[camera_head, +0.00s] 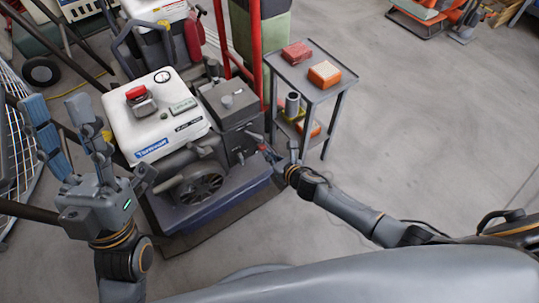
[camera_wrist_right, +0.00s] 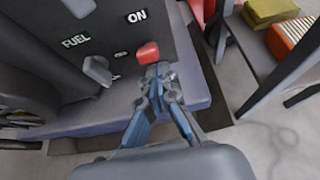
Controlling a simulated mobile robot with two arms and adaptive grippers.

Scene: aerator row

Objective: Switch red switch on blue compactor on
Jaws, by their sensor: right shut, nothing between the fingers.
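The compactor (camera_head: 158,122) has a white tank, a dark engine and a blue base (camera_head: 215,200). In the right wrist view, its dark panel (camera_wrist_right: 60,30) carries the labels ON and FUEL. The red switch (camera_wrist_right: 147,53) sits on this panel below the ON label. My right gripper (camera_wrist_right: 158,72) is shut and empty, its tips right at the lower edge of the red switch; I cannot tell whether they touch. In the head view it shows at the engine's right side (camera_head: 270,150). My left gripper (camera_head: 68,110) is open and empty, left of the white tank.
A grey cart (camera_head: 320,92) with red and orange boxes stands close behind my right gripper. A red hand-truck frame (camera_head: 257,50) rises behind the engine. A wire rack (camera_head: 12,130) stands at the far left. The floor at right is clear.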

